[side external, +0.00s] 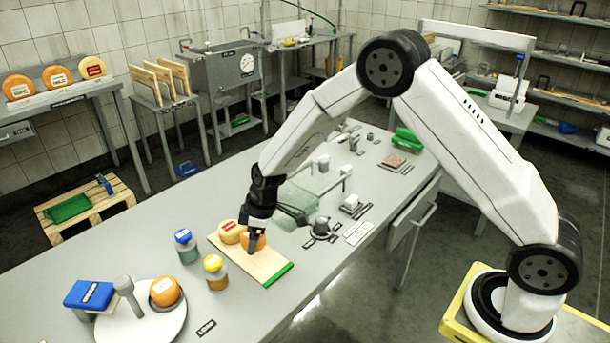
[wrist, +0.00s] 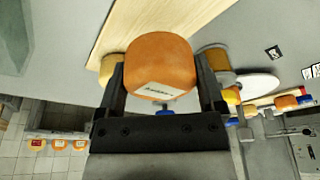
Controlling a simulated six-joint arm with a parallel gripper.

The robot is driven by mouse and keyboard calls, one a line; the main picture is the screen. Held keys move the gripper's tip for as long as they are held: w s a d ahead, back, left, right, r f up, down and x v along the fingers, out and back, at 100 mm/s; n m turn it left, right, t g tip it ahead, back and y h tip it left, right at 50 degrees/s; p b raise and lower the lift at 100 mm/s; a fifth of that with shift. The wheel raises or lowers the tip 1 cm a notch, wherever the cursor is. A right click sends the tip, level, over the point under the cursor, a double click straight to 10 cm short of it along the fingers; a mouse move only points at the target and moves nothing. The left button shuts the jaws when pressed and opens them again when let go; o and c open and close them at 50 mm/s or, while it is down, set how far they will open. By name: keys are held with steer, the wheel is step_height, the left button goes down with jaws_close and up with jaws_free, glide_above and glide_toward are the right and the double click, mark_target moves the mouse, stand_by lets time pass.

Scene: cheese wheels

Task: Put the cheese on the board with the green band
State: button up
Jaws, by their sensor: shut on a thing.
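My gripper (side external: 252,243) is shut on an orange cheese (wrist: 160,62) with a white label, one finger on each side in the wrist view. In the side view this cheese (side external: 260,242) is partly hidden by the fingers. It is over the wooden board (side external: 262,263), which has a green band (side external: 279,274) at its near right end. I cannot tell whether the cheese touches the board. A paler cheese with a red label (side external: 229,233) sits on the board's far left part, close beside my gripper. In the wrist view it shows partly behind a finger (wrist: 107,68).
Jars with a blue lid (side external: 184,237) and a yellow lid (side external: 213,263) stand left of the board. A glass-like block (side external: 297,197) and small tools lie beyond the board.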

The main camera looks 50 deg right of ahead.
steer(key=shift+w+f, duration=0.3)
steer(key=shift+f, duration=1.55)
steer(key=shift+f, duration=0.15)
steer(key=o, duration=1)
steer(key=shift+o, duration=0.2)
steer(key=shift+v, duration=6.15)
